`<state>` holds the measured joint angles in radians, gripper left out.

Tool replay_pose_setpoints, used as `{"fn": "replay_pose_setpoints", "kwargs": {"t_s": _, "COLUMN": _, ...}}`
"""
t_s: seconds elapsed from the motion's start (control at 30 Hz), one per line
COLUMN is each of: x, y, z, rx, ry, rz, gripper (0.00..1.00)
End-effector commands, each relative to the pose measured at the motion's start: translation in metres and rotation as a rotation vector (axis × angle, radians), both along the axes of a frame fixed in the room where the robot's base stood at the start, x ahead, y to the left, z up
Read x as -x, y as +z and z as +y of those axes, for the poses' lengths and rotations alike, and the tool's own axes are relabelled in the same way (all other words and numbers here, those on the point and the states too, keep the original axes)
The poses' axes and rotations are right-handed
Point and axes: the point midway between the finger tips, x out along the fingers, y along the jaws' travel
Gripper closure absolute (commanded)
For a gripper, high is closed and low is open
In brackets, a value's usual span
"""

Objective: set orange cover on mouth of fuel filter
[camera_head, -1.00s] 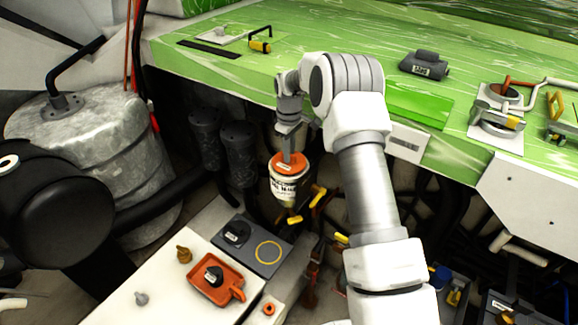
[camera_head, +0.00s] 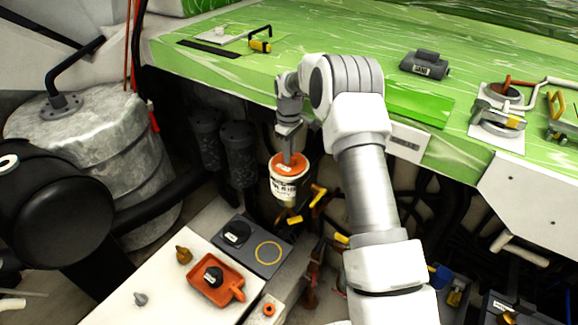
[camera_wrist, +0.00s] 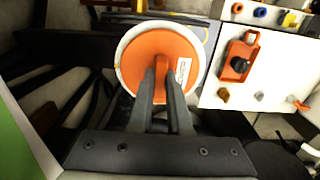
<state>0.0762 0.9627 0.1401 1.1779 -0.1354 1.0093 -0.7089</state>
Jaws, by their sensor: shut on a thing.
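The orange cover (camera_head: 283,163) is a round disc with a raised grip tab and a white label. It lies over the top of the white fuel filter (camera_head: 290,187), a canister with dark print in the head view. I cannot tell whether the cover is fully seated.
An orange tray (camera_head: 215,280) holding a dark knob stands on a white bench (camera_head: 150,292), beside a grey plate (camera_head: 255,250) with a yellow ring. Yellow-handled valves (camera_head: 318,196) are close right of the filter. The green deck edge (camera_head: 240,90) overhangs behind; dark hoses are left.

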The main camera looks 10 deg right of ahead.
Motion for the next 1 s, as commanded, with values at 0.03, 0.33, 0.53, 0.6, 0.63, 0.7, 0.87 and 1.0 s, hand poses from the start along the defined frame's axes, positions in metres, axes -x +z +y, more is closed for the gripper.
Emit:
{"fn": "replay_pose_setpoints", "kwargs": {"t_s": 0.03, "x": 0.0000, "y": 0.0001, "z": 0.0000, "rx": 0.000, "ry": 0.000, "rz": 0.000, "gripper": 1.00}}
{"fn": "replay_pose_setpoints", "kwargs": {"t_s": 0.33, "x": 0.0000, "y": 0.0001, "z": 0.0000, "rx": 0.000, "ry": 0.000, "rz": 0.000, "gripper": 1.00}}
{"fn": "replay_pose_setpoints", "kwargs": {"t_s": 0.53, "x": 0.0000, "y": -0.0015, "z": 0.0000, "rx": 0.000, "ry": 0.000, "rz": 0.000, "gripper": 1.00}}
{"fn": "replay_pose_setpoints", "kwargs": {"t_s": 0.6, "x": 0.0000, "y": -0.0022, "z": 0.0000, "rx": 0.000, "ry": 0.000, "rz": 0.000, "gripper": 1.00}}
{"fn": "replay_pose_setpoints", "kwargs": {"t_s": 0.63, "x": 0.0000, "y": -0.0026, "z": 0.0000, "rx": 0.000, "ry": 0.000, "rz": 0.000, "gripper": 1.00}}
{"fn": "replay_pose_setpoints", "kwargs": {"t_s": 0.7, "x": 0.0000, "y": -0.0024, "z": 0.0000, "rx": 0.000, "ry": 0.000, "rz": 0.000, "gripper": 0.78}}
{"fn": "replay_pose_setpoints", "kwargs": {"t_s": 0.87, "x": 0.0000, "y": -0.0024, "z": 0.0000, "rx": 0.000, "ry": 0.000, "rz": 0.000, "gripper": 0.50}}
{"fn": "replay_pose_setpoints", "kwargs": {"t_s": 1.0, "x": 0.0000, "y": -0.0024, "z": 0.0000, "rx": 0.000, "ry": 0.000, "rz": 0.000, "gripper": 0.49}}
